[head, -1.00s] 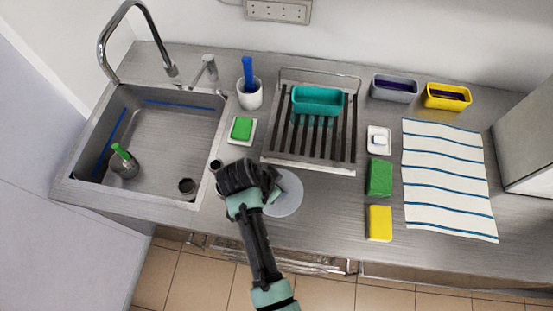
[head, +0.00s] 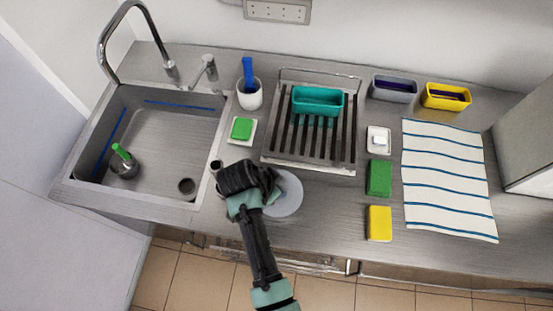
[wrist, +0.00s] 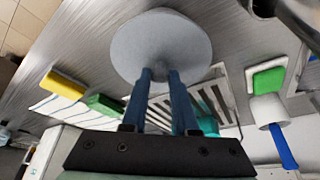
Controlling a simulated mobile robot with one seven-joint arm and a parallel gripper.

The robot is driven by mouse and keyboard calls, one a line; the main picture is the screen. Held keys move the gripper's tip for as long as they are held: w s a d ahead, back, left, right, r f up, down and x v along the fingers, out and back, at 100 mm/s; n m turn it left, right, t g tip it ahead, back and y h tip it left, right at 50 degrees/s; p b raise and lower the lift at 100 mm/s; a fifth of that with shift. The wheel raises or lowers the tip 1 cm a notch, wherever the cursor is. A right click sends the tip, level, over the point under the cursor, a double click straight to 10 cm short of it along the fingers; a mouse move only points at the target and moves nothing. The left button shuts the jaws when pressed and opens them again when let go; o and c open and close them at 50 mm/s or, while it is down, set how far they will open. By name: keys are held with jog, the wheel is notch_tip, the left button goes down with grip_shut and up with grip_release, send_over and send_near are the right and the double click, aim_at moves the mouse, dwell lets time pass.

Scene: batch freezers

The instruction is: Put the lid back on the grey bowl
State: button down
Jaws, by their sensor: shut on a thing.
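A round, pale grey disc, which looks like the lid (head: 287,196), is at the front of the counter, below the drying rack. My gripper (head: 272,191) is at its left side and partly covers it. In the wrist view the lid (wrist: 160,35) lies across the tips of my gripper (wrist: 161,78), whose two blue fingers are close together, shut on its middle. What lies under the lid is hidden, so I cannot tell whether a bowl is beneath it. A grey rectangular tub (head: 394,95) with something dark purple inside stands at the back right.
The sink (head: 165,130) is at left, holding a green-topped bottle (head: 122,160). The rack (head: 345,160) carries a teal tub (head: 317,101). Green (head: 379,178) and yellow (head: 379,223) sponges and a striped towel (head: 448,180) are at right. Counter between lid and sponges is clear.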

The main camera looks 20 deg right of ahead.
jog(key=c, duration=0.6)
grip_release()
jog(key=shift+o, duration=0.3)
jog(key=o, duration=0.4)
jog(key=shift+r, duration=0.1)
jog(key=shift+r+p, duration=3.25)
jog(key=shift+r, duration=0.2)
grip_shut()
